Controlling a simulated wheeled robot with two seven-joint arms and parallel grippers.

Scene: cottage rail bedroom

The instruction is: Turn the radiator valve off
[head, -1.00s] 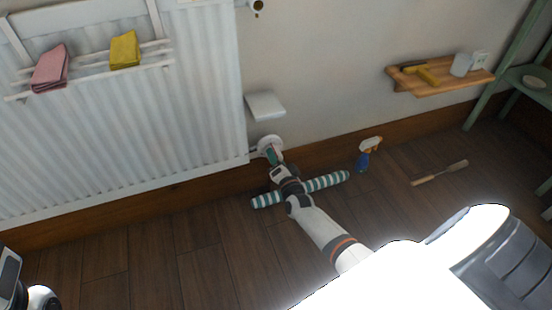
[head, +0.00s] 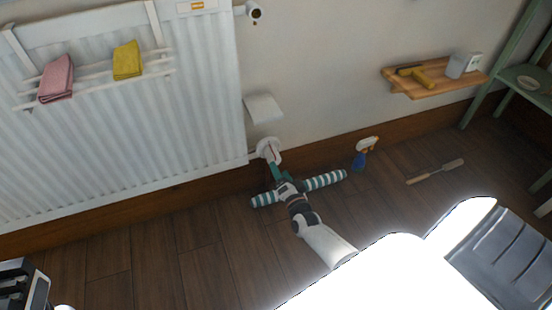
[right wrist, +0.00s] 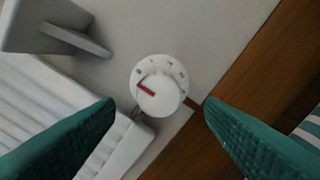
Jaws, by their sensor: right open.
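The radiator valve (head: 268,146) is a round white knob low on the wall, beside the radiator's lower right corner. In the right wrist view, the valve (right wrist: 158,92) faces the camera, with a red pointer bar and small dark marks along its rim. The pointer aims to the upper left. My right gripper (head: 273,166) is just in front of the valve. In the right wrist view its teal fingers (right wrist: 159,104) are spread, one on each side of the knob, apart from it. Nothing is between them that I can see as gripped. My left gripper's fingers are not visible.
The white radiator (head: 120,130) carries a rack with pink (head: 57,79) and yellow (head: 127,60) cloths. A small white wall ledge (head: 263,108) is above the valve. A spray bottle (head: 361,157) stands to the right.

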